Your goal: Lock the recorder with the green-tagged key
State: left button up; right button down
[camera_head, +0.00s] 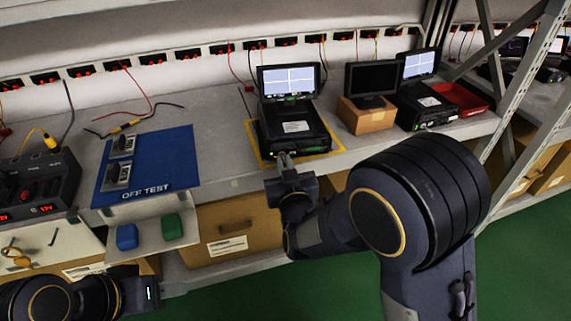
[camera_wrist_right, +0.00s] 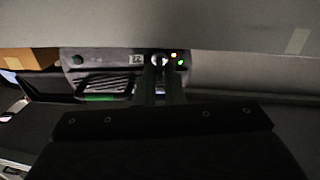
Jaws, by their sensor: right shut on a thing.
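The recorder (camera_head: 292,132) is a black box with a lit screen (camera_head: 289,82) on top, inside a yellow outline on the bench. My right gripper (camera_head: 284,160) is at its front face. In the right wrist view its fingers (camera_wrist_right: 161,82) are shut and reach up to a round bright lock (camera_wrist_right: 160,59) on the recorder's front panel (camera_wrist_right: 110,60). The key between the fingers is mostly hidden; its tag colour and its depth in the lock cannot be made out. My left gripper (camera_head: 140,291) is low at the left, its fingers not clearly visible.
A blue OFF TEST mat (camera_head: 150,180) holds two small metal devices. Below it, a small shelf holds a blue block (camera_head: 126,237) and a green block (camera_head: 172,227). A dark monitor on a cardboard box (camera_head: 366,117) and a red tray (camera_head: 461,99) stand to the right.

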jog(key=n+p, duration=0.1)
jog(key=n, duration=0.3)
jog(key=shift+a+n, duration=0.15)
jog(key=shift+n, duration=0.15)
jog(key=shift+f+n+p, duration=0.1)
jog(key=shift+n+p, duration=0.2)
jog(key=shift+n, duration=1.6)
jog(key=c, duration=1.9)
grip_release()
jog(key=shift+s, duration=0.1)
jog(key=s+d+p, duration=0.1)
jog(key=s, duration=0.6)
jog(key=shift+s+d, duration=0.2)
jog(key=shift+s, duration=0.1)
